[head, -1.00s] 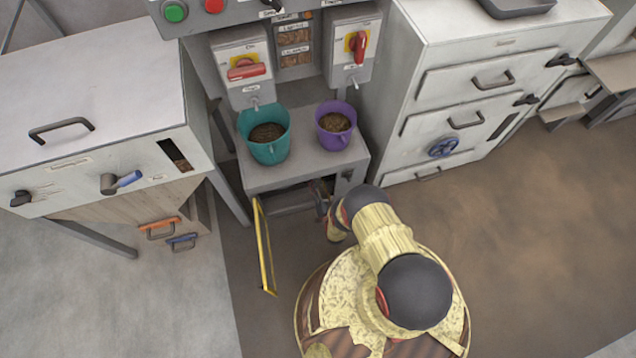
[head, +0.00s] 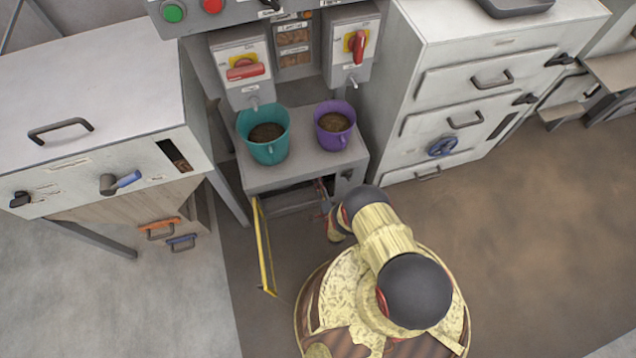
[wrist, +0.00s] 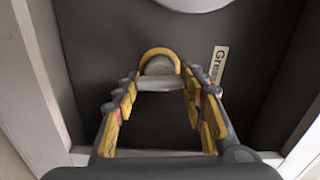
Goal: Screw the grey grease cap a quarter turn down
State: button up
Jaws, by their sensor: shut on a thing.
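The grey grease cap (wrist: 160,84) shows in the wrist view between my fingertips, with a yellow arch (wrist: 158,53) curving over its far side. My gripper (wrist: 159,90) is shut on the cap, with one finger on each side. A label beginning "Gre" (wrist: 219,65) is on the dark panel to the right of the cap. In the head view my gripper (head: 324,214) is at the opening under the bench, partly hidden by my arm. The cap cannot be made out there. How far the cap is turned cannot be told.
A yellow-edged door (head: 264,245) stands open left of my arm. Above the opening, a teal bucket (head: 268,151) and a purple bucket (head: 334,142) of pellets stand on the grey bench (head: 300,176). In the wrist view, pale frame walls (wrist: 32,80) flank the recess.

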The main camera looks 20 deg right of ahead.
jog(key=shift+d+m, duration=0.1)
jog(key=shift+m, duration=0.5)
jog(key=o, duration=1.2)
jog(key=shift+r, duration=0.1)
